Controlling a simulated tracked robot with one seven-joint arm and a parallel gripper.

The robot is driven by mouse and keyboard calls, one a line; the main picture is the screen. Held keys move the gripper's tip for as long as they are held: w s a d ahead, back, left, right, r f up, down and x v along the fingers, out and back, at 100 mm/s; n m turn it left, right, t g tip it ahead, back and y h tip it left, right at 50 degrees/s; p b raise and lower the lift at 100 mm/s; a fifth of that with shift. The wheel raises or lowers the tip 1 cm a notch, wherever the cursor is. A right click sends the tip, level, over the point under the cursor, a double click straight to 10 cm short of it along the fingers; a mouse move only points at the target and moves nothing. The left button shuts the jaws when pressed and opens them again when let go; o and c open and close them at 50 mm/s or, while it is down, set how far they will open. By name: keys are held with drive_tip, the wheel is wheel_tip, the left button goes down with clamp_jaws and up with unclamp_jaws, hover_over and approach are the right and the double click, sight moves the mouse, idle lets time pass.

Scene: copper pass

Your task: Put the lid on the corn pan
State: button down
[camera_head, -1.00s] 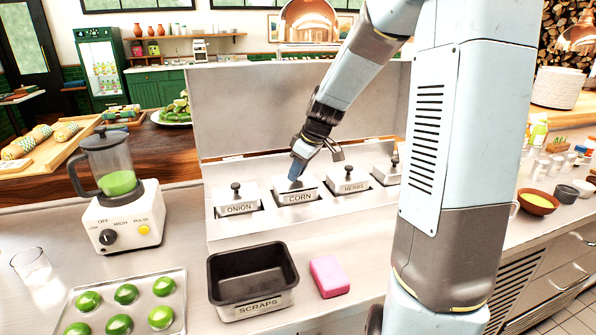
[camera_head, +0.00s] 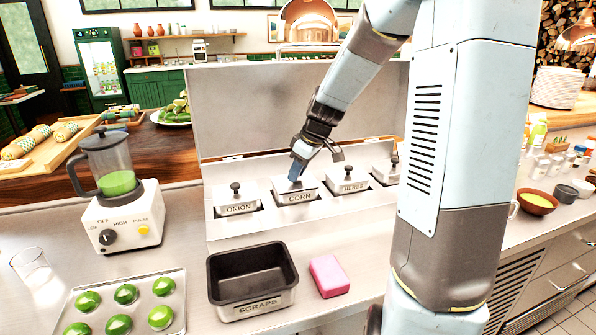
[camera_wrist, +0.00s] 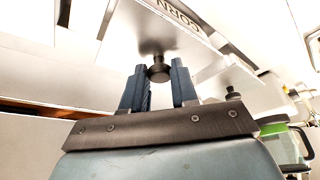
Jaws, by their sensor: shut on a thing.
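The corn pan, marked CORN (camera_head: 299,197), is in the steel rail between the onion and herb pans. Its silver lid (camera_head: 282,186) lies over it and looks about level; I cannot tell if it is fully seated. My gripper (camera_head: 299,172) is right above the lid, its blue fingers shut on the lid's dark knob. In the wrist view, the fingers of my gripper (camera_wrist: 160,85) stand on both sides of the knob (camera_wrist: 158,73), with the lid's plate (camera_wrist: 140,28) beyond. The pan's inside is hidden.
The lidded onion pan (camera_head: 238,201) and herb pan (camera_head: 347,181) are close on either side. A raised steel panel (camera_head: 270,110) stands behind. In front are a black scraps pan (camera_head: 252,275) and a pink sponge (camera_head: 329,276). A blender (camera_head: 118,195) is at left.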

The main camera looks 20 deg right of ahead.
drive_tip(key=shift+f, duration=0.15)
idle(0.5)
drive_tip(key=shift+c, duration=1.5)
unclamp_jaws()
drive_tip(key=shift+r, duration=3.55)
drive_tip(key=shift+c, duration=0.4)
clamp_jaws()
